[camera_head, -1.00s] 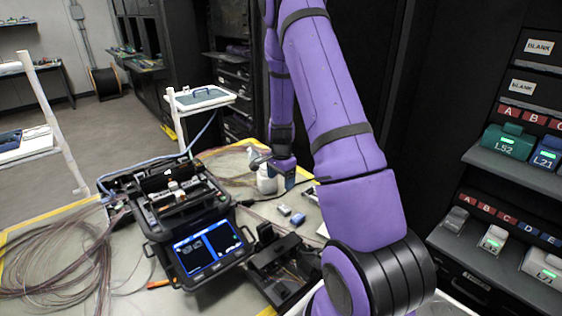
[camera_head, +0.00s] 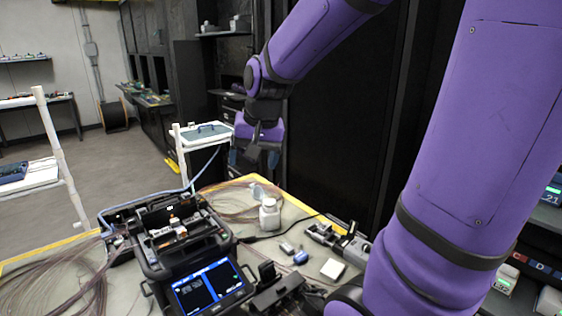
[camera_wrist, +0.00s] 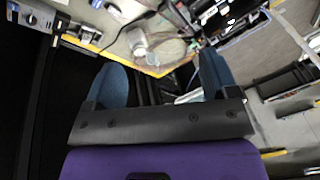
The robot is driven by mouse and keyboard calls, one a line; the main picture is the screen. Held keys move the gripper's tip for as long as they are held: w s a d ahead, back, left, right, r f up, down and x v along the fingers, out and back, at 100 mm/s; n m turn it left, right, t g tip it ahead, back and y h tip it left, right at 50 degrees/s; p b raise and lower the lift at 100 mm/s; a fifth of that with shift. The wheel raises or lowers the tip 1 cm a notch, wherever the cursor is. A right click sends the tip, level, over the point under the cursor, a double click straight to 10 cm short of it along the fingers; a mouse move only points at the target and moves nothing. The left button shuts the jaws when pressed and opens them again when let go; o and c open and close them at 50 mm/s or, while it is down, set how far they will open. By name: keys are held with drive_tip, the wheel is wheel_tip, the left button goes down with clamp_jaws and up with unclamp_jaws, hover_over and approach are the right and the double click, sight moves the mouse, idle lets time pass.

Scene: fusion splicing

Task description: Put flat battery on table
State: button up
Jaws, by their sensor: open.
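My gripper (camera_head: 258,160) hangs in the air beyond the table's back edge, partly blurred against the dark rack. In the wrist view its two blue fingers (camera_wrist: 162,80) stand wide apart with nothing between them. The table (camera_head: 225,290) carries a small grey piece (camera_head: 287,248) and a small blue-and-grey piece (camera_head: 300,257) side by side, right of the splicer. I cannot tell whether either is the flat battery. A white-capped bottle (camera_head: 269,213) stands upright near the back edge; it also shows in the wrist view (camera_wrist: 139,46).
The black fusion splicer (camera_head: 190,245) with its lit screen fills the table's left middle. Fibre coils (camera_head: 60,275) lie left of it. A black holder (camera_head: 275,290), a white square (camera_head: 332,268) and a grey device (camera_head: 335,240) are to the right. Lit units (camera_head: 505,277) sit on shelves.

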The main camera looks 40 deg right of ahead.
drive_tip(key=s+a+r+n+t, duration=0.1)
drive_tip(key=s+a+r+n, duration=0.2)
drive_tip(key=s, duration=0.4)
drive_tip(key=s+a+r+n, duration=0.3)
drive_tip(key=s, duration=0.5)
drive_tip(key=shift+s+n+t, duration=0.25)
drive_tip(key=shift+n+t, duration=0.15)
